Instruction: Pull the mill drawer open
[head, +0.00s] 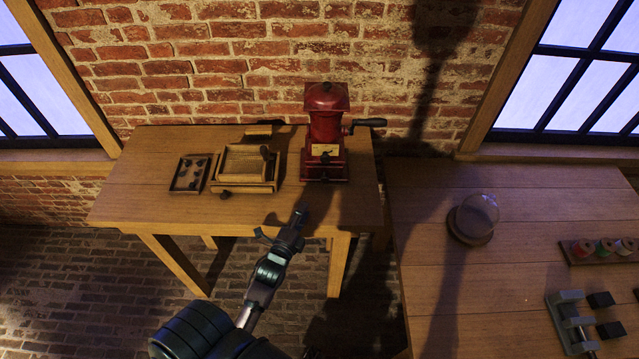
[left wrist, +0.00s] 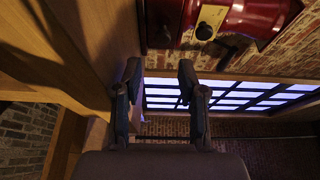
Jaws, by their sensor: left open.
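The red mill (head: 325,118) stands upright at the right part of the left wooden table, its crank pointing right. The drawer looks closed. My left gripper (head: 281,223) is open and empty, at the table's front edge, below and left of the knob and apart from it. My right gripper is not in view.
Left of the mill are a wooden box (head: 245,168) and a small tray with dark pieces (head: 190,173). The right table (head: 430,220) holds a glass dome (head: 478,214), colored spools (head: 606,247) and a grey metal device (head: 573,320). The tabletop before the mill is clear.

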